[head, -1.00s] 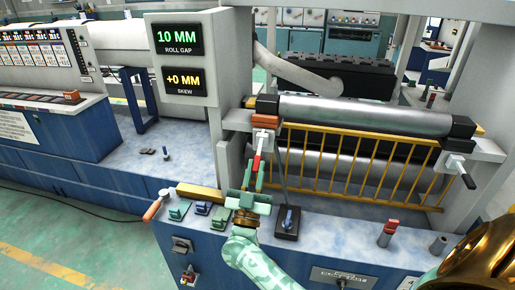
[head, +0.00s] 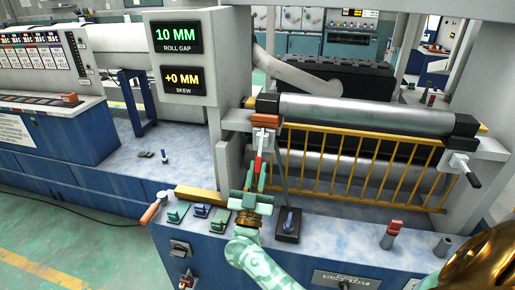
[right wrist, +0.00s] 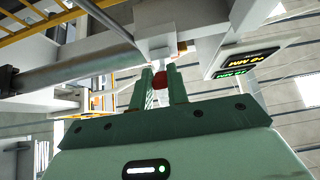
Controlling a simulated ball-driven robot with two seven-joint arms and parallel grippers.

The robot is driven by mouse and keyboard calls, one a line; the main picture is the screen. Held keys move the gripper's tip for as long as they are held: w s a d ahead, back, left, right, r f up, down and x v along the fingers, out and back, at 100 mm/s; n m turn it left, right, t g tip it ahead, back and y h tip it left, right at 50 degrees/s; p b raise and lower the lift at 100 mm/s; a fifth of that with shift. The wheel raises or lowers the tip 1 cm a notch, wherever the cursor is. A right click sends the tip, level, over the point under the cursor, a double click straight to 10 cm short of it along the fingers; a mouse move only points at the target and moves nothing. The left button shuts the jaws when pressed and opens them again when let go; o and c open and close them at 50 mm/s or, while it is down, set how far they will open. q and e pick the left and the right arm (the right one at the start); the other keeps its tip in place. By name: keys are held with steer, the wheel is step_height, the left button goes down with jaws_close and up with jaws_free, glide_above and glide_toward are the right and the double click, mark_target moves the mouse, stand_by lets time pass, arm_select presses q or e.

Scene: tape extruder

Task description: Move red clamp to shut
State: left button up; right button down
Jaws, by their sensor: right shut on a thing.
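The red clamp (head: 258,164) shows as a red handle below a white bracket and an orange block (head: 266,121) at the left end of the rollers. My right gripper (head: 257,178) is shut on this red handle. In the right wrist view, the red clamp's handle (right wrist: 160,79) sits between my right fingertips (right wrist: 160,88), just below a pale bracket. The fingers hide part of the handle. My left gripper is not in view.
A yellow guard (head: 360,169) stands right of my right gripper, in front of the rollers (head: 365,115). A blue lever on a black base (head: 288,224) and green switches (head: 219,220) flank the gripper on the blue console. A black-handled clamp (head: 469,176) is at the far right.

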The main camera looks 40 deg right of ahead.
steer(key=shift+w+d+f+b, duration=0.3)
steer(key=shift+w+d+f, duration=0.2)
steer(key=shift+d, duration=0.1)
steer(key=shift+w+d+f+b, duration=0.25)
steer(key=shift+w+d+b, duration=0.1)
steer(key=shift+d+b, duration=0.05)
steer(key=c, duration=1.3)
jaws_free()
steer(key=shift+w+d, duration=0.1)
steer(key=shift+w, duration=0.05)
steer(key=shift+r, duration=0.1)
steer(key=shift+b+v, duration=0.65)
steer(key=shift+v, duration=2.95)
